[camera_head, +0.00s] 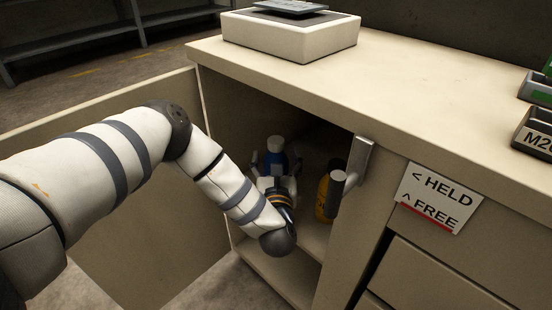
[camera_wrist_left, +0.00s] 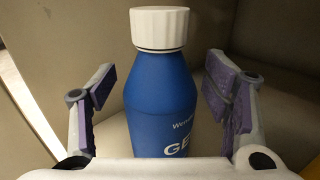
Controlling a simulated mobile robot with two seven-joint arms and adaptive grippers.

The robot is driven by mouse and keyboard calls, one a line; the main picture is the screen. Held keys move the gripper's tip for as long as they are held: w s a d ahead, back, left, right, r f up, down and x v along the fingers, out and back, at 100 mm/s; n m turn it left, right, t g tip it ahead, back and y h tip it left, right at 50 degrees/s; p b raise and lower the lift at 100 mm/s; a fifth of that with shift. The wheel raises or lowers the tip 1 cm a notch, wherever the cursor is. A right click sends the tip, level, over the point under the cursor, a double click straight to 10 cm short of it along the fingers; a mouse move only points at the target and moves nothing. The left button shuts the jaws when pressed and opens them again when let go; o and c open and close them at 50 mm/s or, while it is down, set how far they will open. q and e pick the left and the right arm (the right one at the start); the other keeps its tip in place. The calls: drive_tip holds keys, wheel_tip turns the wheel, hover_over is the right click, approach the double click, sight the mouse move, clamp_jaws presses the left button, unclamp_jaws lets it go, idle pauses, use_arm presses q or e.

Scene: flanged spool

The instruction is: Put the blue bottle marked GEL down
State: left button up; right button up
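The blue GEL bottle (camera_head: 276,157) with a white cap stands upright inside the open cabinet. It fills the middle of the left wrist view (camera_wrist_left: 162,100), its lettering partly cut off by the gripper body. My left gripper (camera_head: 274,166) reaches into the cabinet around the bottle. In the wrist view its purple-padded fingers (camera_wrist_left: 160,92) are spread on either side of the bottle, with a visible gap on each side. The bottle's base is hidden. My right gripper is not in view.
The open cabinet door (camera_head: 150,210) lies left, and a metal handle (camera_head: 358,165) is at the opening's right edge. A white box-shaped device (camera_head: 290,36) sits on the counter (camera_head: 430,85).

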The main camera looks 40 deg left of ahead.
use_arm(q)
drive_tip(key=shift+r, duration=0.3)
drive_tip(key=p+v, duration=1)
drive_tip(key=v, duration=0.2)
drive_tip(key=shift+p, duration=0.35)
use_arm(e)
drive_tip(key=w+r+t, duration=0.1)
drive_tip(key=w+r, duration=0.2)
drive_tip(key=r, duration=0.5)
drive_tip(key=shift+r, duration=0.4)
use_arm(q)
drive_tip(key=shift+f, duration=0.2)
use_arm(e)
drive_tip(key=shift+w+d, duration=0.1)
